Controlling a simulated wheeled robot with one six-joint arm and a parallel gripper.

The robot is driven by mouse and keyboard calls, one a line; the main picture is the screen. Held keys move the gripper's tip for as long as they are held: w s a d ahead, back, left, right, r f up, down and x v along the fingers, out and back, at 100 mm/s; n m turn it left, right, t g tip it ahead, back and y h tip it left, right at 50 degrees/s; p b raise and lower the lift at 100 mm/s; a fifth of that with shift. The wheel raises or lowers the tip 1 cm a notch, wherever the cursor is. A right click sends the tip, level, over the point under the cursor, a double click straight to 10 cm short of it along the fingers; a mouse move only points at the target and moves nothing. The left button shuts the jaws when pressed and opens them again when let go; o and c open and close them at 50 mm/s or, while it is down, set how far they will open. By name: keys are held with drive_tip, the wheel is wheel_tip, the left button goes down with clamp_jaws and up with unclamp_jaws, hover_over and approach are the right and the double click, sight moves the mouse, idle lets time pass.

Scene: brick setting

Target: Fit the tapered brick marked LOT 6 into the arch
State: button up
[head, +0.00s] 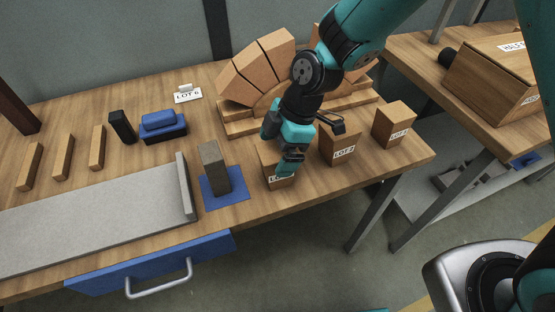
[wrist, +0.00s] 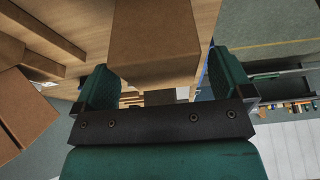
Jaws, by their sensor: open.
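My gripper (head: 287,163) is open, pointing down at a tan tapered brick (head: 271,180) near the table's front edge. In the wrist view this brick (wrist: 155,40) lies between the two open fingers of my gripper (wrist: 162,82); I cannot tell whether they touch it. Its label is partly covered, so its lot number is unreadable. A second brick (head: 340,143), whose label seems to read LOT 2, and a third labelled brick (head: 393,122) stand to its right. The arch (head: 258,68) of tan bricks stands behind on a stepped wooden base (head: 238,127), its middle hidden by my arm.
A LOT 6 card (head: 188,96) stands left of the arch. A grey-brown block (head: 214,165) stands on a blue mat (head: 238,193), left of my gripper. A grey slab (head: 95,220), blue-black items (head: 162,126) and several wooden strips (head: 64,157) lie further left.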

drive_tip(key=shift+x, duration=1.2)
drive_tip(key=c, duration=1)
drive_tip(key=shift+c, duration=0.9)
drive_tip(key=shift+r, duration=0.2)
